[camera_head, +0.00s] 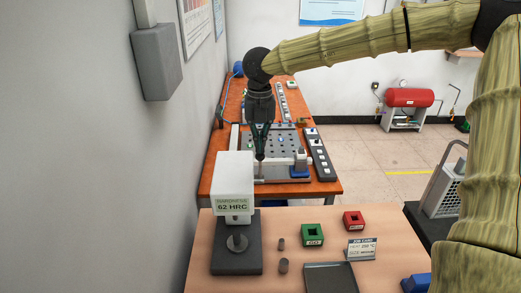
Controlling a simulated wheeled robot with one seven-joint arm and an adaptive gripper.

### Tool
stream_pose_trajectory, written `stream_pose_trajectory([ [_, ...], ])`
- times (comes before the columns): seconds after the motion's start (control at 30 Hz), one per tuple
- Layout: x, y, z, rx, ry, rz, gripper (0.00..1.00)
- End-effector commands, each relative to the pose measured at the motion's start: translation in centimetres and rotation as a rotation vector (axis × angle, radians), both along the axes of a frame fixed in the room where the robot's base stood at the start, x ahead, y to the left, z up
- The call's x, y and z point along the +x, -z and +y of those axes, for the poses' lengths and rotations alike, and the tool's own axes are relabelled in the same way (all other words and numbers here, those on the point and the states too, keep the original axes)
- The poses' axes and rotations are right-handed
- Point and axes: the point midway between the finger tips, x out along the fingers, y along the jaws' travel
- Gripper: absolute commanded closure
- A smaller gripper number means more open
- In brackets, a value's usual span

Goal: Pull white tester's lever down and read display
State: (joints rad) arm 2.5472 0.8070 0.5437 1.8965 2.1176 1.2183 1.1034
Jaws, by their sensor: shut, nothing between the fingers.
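The white tester (235,170) stands at the left of the near wooden table, on a dark grey base with a round anvil (237,243). Its display (233,205) faces me and reads "HARDNESS 62 HRC". My gripper (260,157) points down, its dark fingers shut and empty. Its tips appear at the upper right edge of the tester's white head. I cannot tell whether they touch it.
On the near table (300,213) are a green GO block (312,241), a red block (353,226), two small grey cylinders, a job card (361,252) and a dark tray (330,276). Behind is an orange bench (325,188) with a perforated plate. A grey wall closes the left side.

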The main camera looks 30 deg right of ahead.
Motion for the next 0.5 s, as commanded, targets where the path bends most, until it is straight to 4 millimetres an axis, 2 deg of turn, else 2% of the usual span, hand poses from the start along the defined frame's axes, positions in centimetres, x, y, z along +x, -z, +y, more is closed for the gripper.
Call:
stream_pose_trajectory([
  [0.37, 0.3, 0.1, -0.2, -0.001, 0.000, 0.003, 1.00],
  [0.5, 0.4, -1.0, -0.3, -0.002, -0.001, 0.001, 1.00],
])
